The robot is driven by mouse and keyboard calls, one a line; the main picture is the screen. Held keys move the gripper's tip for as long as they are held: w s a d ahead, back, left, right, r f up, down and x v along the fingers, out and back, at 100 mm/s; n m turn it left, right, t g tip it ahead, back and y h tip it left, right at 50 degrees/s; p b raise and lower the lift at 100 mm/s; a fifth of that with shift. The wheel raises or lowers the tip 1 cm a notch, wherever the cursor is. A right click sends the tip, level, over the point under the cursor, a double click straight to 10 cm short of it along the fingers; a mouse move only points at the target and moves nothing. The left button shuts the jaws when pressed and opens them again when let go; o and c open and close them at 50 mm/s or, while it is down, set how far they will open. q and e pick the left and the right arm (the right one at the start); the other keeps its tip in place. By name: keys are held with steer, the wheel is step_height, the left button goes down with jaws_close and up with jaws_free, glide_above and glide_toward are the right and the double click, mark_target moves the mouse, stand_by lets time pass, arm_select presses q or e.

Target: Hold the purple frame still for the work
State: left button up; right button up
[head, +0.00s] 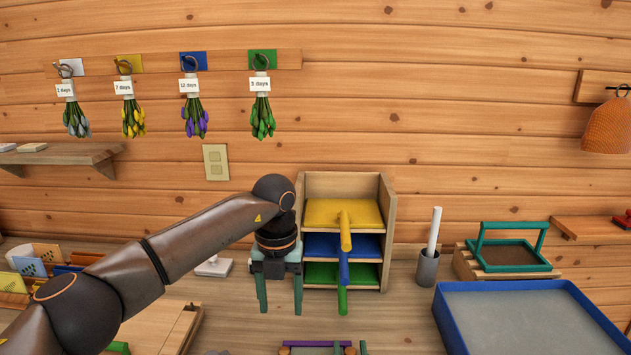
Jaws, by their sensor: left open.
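A purple bar (318,344), which looks like the far edge of the purple frame, shows at the bottom edge of the head view. The rest of it is cut off below the picture. Small wooden pieces sit at its ends. My left gripper (281,309) hangs fingers down with its teal fingers apart and nothing between them. In the picture it is above and a little left of the purple bar, not touching it. My right gripper is not in view.
A wooden rack (388,220) with yellow, blue and green handled trays stands behind the gripper. To the right are a grey cup (427,269), a teal frame (513,266) and a blue-rimmed grey tray (453,332). Flower bunches hang on the wall.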

steer(key=shift+o, duration=0.6)
